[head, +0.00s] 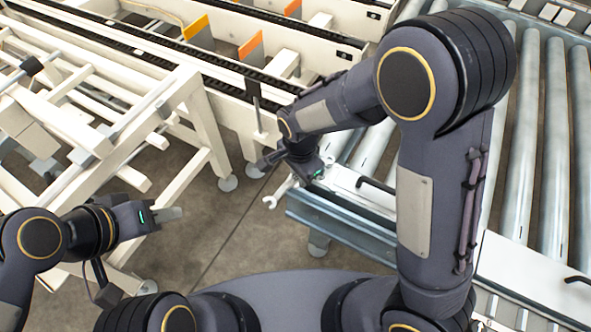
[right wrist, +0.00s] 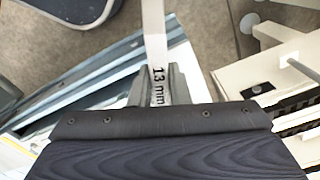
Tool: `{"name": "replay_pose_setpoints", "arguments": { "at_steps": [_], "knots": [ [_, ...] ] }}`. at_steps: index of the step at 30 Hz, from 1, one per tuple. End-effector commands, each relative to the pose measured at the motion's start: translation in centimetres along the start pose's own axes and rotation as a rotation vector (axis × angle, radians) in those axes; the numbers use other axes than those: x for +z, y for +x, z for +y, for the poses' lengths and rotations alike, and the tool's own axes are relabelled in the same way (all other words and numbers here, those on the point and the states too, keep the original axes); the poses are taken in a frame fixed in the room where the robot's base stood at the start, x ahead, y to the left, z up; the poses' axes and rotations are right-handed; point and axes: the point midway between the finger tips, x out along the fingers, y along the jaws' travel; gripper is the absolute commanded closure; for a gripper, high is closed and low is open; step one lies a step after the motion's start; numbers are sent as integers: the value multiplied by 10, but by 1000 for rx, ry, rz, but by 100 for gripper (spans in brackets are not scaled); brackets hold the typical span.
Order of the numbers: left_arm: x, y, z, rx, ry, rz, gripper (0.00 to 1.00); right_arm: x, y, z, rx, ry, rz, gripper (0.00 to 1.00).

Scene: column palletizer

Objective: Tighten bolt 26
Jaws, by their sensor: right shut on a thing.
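My right gripper (head: 296,178) is near the middle of the head view, beside the corner of the roller conveyor. In the right wrist view its fingers (right wrist: 158,90) are shut on a light metal wrench (right wrist: 155,35) marked "13 mm". The open jaw end of the wrench (head: 270,201) sticks out below the gripper in the head view, over the floor gap. My left gripper (head: 170,214) is at the lower left, apart from the white frame, with no object seen in it; its finger gap is not clear. I cannot make out bolt 26.
The roller conveyor (head: 340,209) with a blue-grey side rail fills the right. A white frame (head: 190,105) stands at the left. White chain conveyor beams (head: 215,70) with orange plates (head: 251,50) run across the back. Bare floor (head: 225,225) lies between them.

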Motion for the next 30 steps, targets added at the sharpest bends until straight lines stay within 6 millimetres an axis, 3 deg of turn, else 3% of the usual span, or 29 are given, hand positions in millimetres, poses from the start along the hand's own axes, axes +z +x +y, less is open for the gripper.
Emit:
{"name": "replay_pose_setpoints", "arguments": {
  "at_steps": [9,18,30],
  "knots": [
    [2,5,-2,0,0,0,64,-11,-2,44,-2,-440,-1,100],
    [1,2,-1,0,0,0,64,-31,-2,72,-2,-791,0,100],
    [1,2,-1,0,0,0,64,-39,-1,80,-2,-919,1,100]
  ]
}}
